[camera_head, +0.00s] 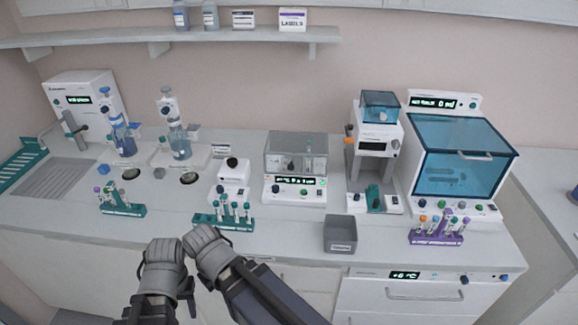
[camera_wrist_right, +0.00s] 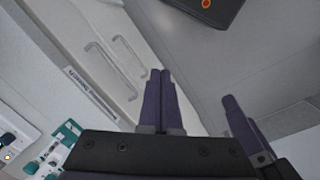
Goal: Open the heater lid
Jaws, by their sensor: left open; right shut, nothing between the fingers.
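The device that looks like the heater (camera_head: 294,189) stands at the middle of the bench, with a lit display and small knobs on its front. Its smoky see-through lid (camera_head: 296,145) is down over it, and tubes show dimly inside. My left gripper (camera_head: 164,252) is open and empty in front of the bench, low in the head view. My right gripper (camera_head: 205,243) is close beside it, left of and well short of the heater. In the right wrist view its fingers (camera_wrist_right: 160,90) are together with nothing between them.
A white device with a blue window (camera_head: 462,150) stands at the right. Tube racks, green (camera_head: 222,224) and purple (camera_head: 436,240), and a grey bin (camera_head: 340,233) line the front. Bottles (camera_head: 178,140) stand at the left. Bench in front of the heater is clear.

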